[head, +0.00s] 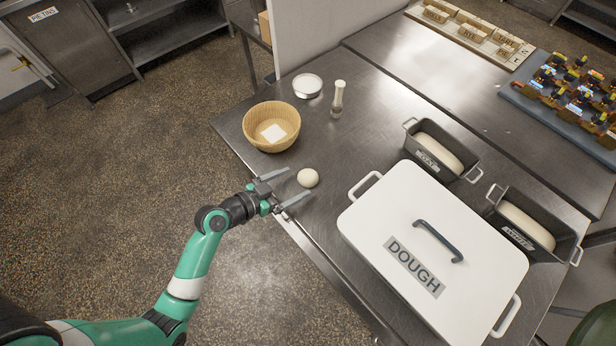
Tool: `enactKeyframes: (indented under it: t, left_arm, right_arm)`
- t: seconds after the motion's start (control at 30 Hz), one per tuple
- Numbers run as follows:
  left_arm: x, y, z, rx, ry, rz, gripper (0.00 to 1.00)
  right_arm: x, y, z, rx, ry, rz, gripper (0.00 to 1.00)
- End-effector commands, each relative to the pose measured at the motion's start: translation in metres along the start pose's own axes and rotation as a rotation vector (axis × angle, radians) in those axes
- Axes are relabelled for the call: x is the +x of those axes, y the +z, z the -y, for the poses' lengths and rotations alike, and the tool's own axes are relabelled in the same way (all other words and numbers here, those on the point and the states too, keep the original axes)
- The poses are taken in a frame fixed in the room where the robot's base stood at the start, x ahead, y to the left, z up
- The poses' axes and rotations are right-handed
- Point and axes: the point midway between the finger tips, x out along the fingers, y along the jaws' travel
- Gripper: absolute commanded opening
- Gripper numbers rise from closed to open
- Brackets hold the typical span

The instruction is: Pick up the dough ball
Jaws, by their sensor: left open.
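The dough ball (308,178) is small, round and off-white. It sits on the steel table near its left front edge. My left gripper (295,188) is open at the table edge, low beside the ball. Its two fingers point toward the ball, which lies just past or between the fingertips; I cannot tell whether they touch it. No clear part of my right gripper is in the head view.
A wicker basket (257,138) with a white square inside stands behind the ball. A white round dish (307,85) and a shaker (338,100) are farther back. A big white DOUGH box (385,215) and two loaf tins (466,172) (562,258) fill the right.

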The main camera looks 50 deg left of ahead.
Motion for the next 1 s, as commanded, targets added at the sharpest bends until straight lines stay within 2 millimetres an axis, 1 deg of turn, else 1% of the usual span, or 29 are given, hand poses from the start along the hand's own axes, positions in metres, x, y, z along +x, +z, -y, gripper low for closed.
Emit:
enactKeyframes:
  t: [0.1, 0.23, 0.33, 0.53, 0.67, 0.7, 0.77, 0.8, 0.87, 0.9, 0.97, 1.0]
  left_arm:
    - [0.02, 0.003, -0.002, 0.003, 0.004, -0.001, 1.0]
    - [0.041, 0.003, -0.002, 0.003, 0.003, -0.001, 1.0]
    - [0.048, 0.002, -0.001, 0.002, 0.002, -0.001, 1.0]
    - [0.048, 0.001, -0.001, 0.001, 0.001, -0.001, 1.0]
    - [0.048, 0.001, -0.001, 0.001, 0.001, -0.001, 0.77]
    - [0.048, 0.001, -0.001, 0.001, 0.001, -0.001, 0.69]
    - [0.048, 0.001, -0.001, 0.001, 0.001, -0.001, 0.59]
    - [0.048, 0.001, -0.001, 0.001, 0.001, -0.001, 0.51]
    - [0.048, 0.001, -0.001, 0.001, 0.001, -0.001, 0.41]
    - [0.048, 0.001, -0.001, 0.001, 0.001, -0.001, 0.33]
    - [0.048, 0.001, -0.001, 0.001, 0.001, -0.001, 0.23]
    - [0.048, 0.001, -0.001, 0.001, 0.001, -0.001, 0.15]
  right_arm:
    - [-0.005, 0.005, 0.0, 0.0, 0.0, 0.0, 0.74]
    - [-0.009, 0.008, 0.0, 0.0, 0.0, 0.0, 0.74]
    - [-0.009, 0.009, 0.0, 0.0, 0.0, 0.0, 0.74]
    - [-0.009, 0.008, 0.0, 0.0, 0.0, 0.0, 0.74]
    - [-0.009, 0.008, 0.0, 0.0, 0.0, 0.0, 0.74]
    - [-0.009, 0.008, 0.0, 0.0, 0.0, 0.0, 0.74]
    - [-0.009, 0.008, 0.0, 0.0, 0.0, 0.0, 0.74]
    - [-0.009, 0.008, 0.0, 0.0, 0.0, 0.0, 0.74]
    - [-0.009, 0.008, 0.0, 0.0, 0.0, 0.0, 0.74]
    - [-0.009, 0.008, 0.0, 0.0, 0.0, 0.0, 0.74]
    - [-0.009, 0.008, 0.0, 0.0, 0.0, 0.0, 0.74]
    - [-0.009, 0.008, 0.0, 0.0, 0.0, 0.0, 0.74]
